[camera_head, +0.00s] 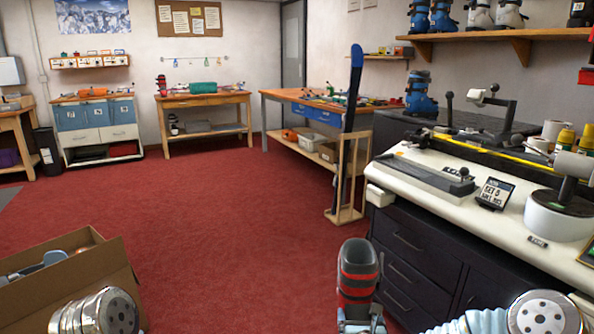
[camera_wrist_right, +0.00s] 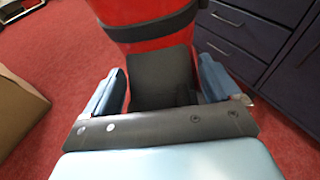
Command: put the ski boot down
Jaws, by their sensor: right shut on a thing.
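The ski boot (camera_head: 357,276) is red with dark bands and a grey top. It is upright at the bottom centre of the head view, in front of the dark drawer cabinet. My right gripper (camera_head: 361,324) is shut on it from the near side. In the right wrist view the red boot (camera_wrist_right: 150,30) with its dark strap fills the top, and the fingers of my right gripper (camera_wrist_right: 165,85) sit on either side of a dark part of it. The boot's lower part is hidden. My left gripper is out of view; only part of my left arm shows at the bottom left.
A white-topped bench (camera_head: 420,184) with dark drawers (camera_head: 410,260) stands right of the boot. An open cardboard box (camera_head: 105,279) is at the lower left. A ski (camera_head: 350,110) stands in a wooden rack (camera_head: 345,214). The red carpet (camera_head: 220,220) between them is clear.

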